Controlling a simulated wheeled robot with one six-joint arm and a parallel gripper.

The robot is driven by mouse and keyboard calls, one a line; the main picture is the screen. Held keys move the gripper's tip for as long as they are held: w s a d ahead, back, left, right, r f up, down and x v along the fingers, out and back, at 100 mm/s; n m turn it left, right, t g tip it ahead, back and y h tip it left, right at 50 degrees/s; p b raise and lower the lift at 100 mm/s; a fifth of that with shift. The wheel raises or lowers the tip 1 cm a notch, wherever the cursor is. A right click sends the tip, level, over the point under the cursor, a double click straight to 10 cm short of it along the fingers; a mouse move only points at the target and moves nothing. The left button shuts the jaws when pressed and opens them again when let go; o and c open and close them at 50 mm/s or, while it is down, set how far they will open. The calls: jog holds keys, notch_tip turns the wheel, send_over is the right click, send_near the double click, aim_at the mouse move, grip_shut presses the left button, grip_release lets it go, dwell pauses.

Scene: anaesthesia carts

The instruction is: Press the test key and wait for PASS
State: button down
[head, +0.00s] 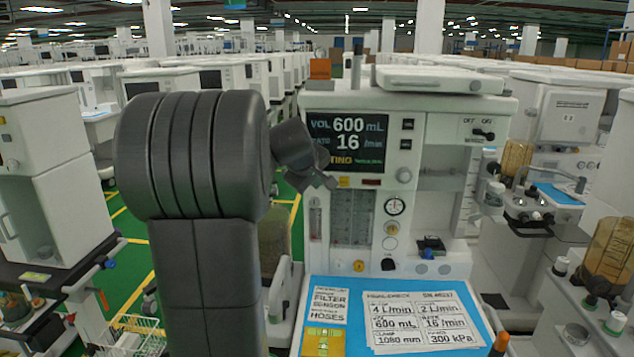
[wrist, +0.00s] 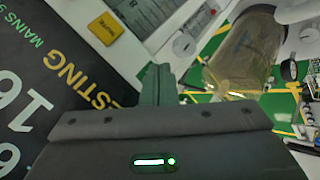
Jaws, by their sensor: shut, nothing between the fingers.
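The anaesthesia machine's dark screen (head: 347,140) reads VOL 600 mL and 16 /min, with yellow text ending in "TING" partly hidden by my gripper. In the wrist view the screen (wrist: 40,85) shows "TESTING" in yellow; no PASS is visible. A yellow key (head: 344,181) sits just below the screen; it also shows in the wrist view (wrist: 106,28), its label too small to read. My gripper (head: 328,182) is shut and empty, in front of the screen's lower left edge. In the wrist view its fingertips (wrist: 157,72) appear apart from the key.
Papers (head: 422,318) lie on the blue work surface (head: 365,287). Other carts crowd both sides.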

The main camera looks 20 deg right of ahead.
jog(key=shift+s+a, duration=0.35)
jog(key=shift+s, duration=0.35)
jog(key=s, duration=0.1)
jog(key=s+a+b, duration=0.1)
jog(key=s, duration=0.1)
jog(key=s+a+b, duration=0.1)
jog(key=shift+s+a, duration=0.1)
jog(key=shift+s, duration=0.15)
dwell(0.6)
jog(key=shift+s+a+b, duration=0.4)
jog(key=shift+s+b, duration=0.05)
jog(key=shift+s, duration=0.45)
jog(key=shift+s+a+b, duration=0.4)
jog(key=shift+s, duration=0.45)
